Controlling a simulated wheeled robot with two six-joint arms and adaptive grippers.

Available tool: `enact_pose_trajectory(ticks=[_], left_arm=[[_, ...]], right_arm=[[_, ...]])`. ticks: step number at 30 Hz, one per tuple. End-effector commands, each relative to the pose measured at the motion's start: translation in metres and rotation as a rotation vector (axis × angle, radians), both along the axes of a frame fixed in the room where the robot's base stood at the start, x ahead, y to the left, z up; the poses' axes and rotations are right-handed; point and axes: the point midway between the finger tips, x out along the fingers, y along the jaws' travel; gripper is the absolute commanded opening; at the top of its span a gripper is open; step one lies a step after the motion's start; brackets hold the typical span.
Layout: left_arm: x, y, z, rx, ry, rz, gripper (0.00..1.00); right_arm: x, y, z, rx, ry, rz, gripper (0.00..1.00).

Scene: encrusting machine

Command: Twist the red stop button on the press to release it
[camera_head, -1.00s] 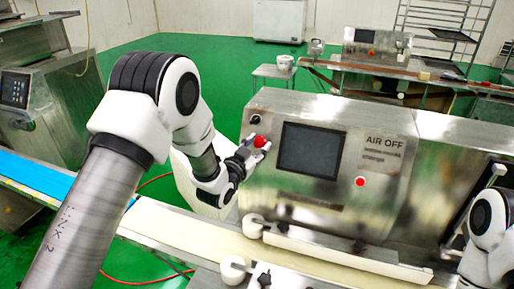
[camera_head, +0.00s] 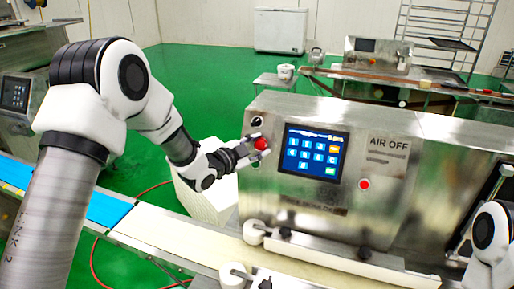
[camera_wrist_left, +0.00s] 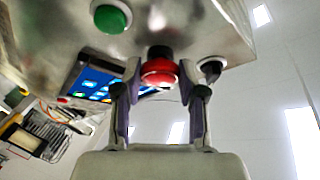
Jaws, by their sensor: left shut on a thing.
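The red stop button (camera_head: 261,143) is on the left part of the steel press front (camera_head: 300,197). My left gripper (camera_head: 250,149) is at the button, coming from the left, with its fingers around it. In the left wrist view the red button (camera_wrist_left: 159,72) sits between the two fingertips of my left gripper (camera_wrist_left: 165,85), which is shut on it. The touch screen (camera_head: 311,153) beside it is lit blue with several icons. A green button (camera_wrist_left: 111,16) shows near the stop button in the wrist view. My right arm shows at the right edge; its gripper is out of view.
A second red button (camera_head: 364,184) is right of the screen, below the "AIR OFF" label. A black knob (camera_head: 256,121) sits just above the stop button. A pale conveyor belt (camera_head: 190,237) with white rollers runs along the front of the press.

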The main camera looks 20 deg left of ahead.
Motion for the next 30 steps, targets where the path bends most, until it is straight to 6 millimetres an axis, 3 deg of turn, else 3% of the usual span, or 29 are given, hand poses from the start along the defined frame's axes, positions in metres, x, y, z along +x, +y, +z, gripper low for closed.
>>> enact_pose_trajectory(ticks=[11,12,13,24,30], left_arm=[[0.001,0.001,0.001,0.002,-0.004,0.001,0.05],[0.001,0.001,0.001,0.002,-0.004,0.001,0.54],[0.001,0.001,0.001,0.002,-0.004,0.001,0.65],[-0.003,0.002,0.001,0.001,0.0,0.001,0.66],[-0.036,0.017,0.006,-0.003,0.002,0.003,0.66]], right_arm=[[0.0,0.0,0.0,0.0,0.0,0.0,0.91],[0.0,0.0,0.0,0.0,0.0,0.0,0.91],[0.0,0.0,0.0,0.0,0.0,0.0,0.91],[0.0,0.0,0.0,0.0,0.0,0.0,0.91],[0.0,0.0,0.0,0.0,0.0,0.0,0.91]])
